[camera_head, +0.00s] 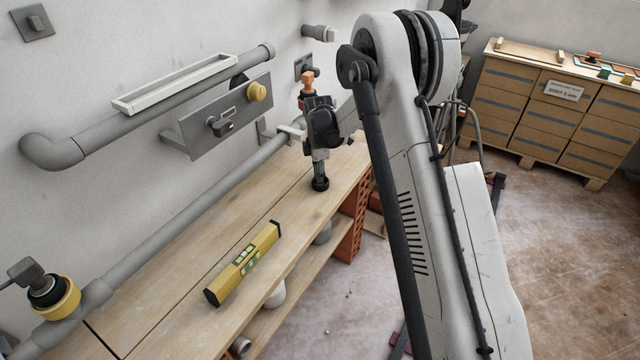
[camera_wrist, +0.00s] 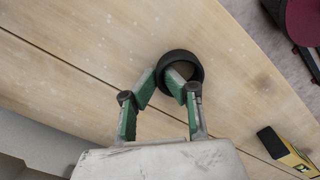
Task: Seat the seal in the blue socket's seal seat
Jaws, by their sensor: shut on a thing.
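A black ring, the seal (camera_wrist: 197,72), is between the green-padded fingertips of my gripper (camera_wrist: 160,82) in the wrist view. One finger reaches inside the ring and the other is outside, pinching its wall. In the head view my gripper (camera_head: 320,167) points down over the wooden bench, with the dark seal (camera_head: 320,184) at its tips. I cannot tell whether the seal touches the bench. I cannot make out a blue socket or its seal seat in either view.
A yellow level (camera_head: 244,264) lies on the bench (camera_head: 180,290). Grey pipes (camera_head: 185,222) run along the wall, one with a yellow collar (camera_head: 62,301). A grey wall plate with a yellow knob (camera_head: 257,91) is left of my gripper.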

